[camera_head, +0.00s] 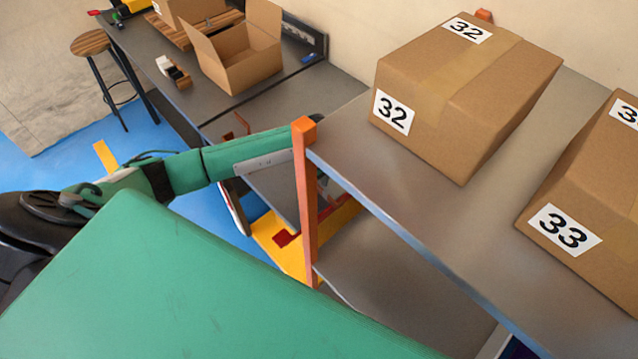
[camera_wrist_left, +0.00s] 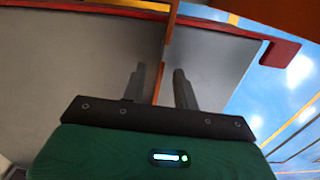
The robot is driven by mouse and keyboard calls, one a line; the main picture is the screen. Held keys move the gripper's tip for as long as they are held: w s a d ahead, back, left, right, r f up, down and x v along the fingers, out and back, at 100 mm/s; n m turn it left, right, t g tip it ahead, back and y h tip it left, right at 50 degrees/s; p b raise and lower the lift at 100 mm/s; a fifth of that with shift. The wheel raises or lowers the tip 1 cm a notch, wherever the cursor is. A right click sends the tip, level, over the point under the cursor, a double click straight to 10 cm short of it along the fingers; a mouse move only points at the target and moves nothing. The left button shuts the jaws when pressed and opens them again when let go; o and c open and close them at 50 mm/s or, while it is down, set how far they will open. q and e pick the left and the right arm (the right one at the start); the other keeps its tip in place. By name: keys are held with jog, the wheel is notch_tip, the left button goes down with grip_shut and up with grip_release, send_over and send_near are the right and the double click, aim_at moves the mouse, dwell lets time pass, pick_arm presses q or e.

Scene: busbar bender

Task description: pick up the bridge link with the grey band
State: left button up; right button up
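I cannot make out the bridge link with the grey band in either view. My left gripper (camera_wrist_left: 160,88) shows in the left wrist view with its two dark fingers apart and nothing seen held between them. A thin orange-brown edge runs behind the gap between the fingers, with a grey surface beyond. In the head view my left arm reaches right to an orange upright post (camera_head: 306,205), and the fingertips are hidden there. My right gripper is in neither view.
Box 32 (camera_head: 440,140) and box 33 (camera_head: 565,240) stand on the grey shelf (camera_head: 400,190) at the right. An open carton (camera_head: 238,60) sits on the back bench. A stool (camera_head: 90,43) stands at the far left. Yellow floor-level structure (camera_head: 275,250) lies below the post.

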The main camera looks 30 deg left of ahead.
pick_arm(q)
jog(key=shift+f, duration=0.35)
grip_shut()
jog(key=shift+w+r, duration=0.1)
jog(key=shift+r, duration=0.05)
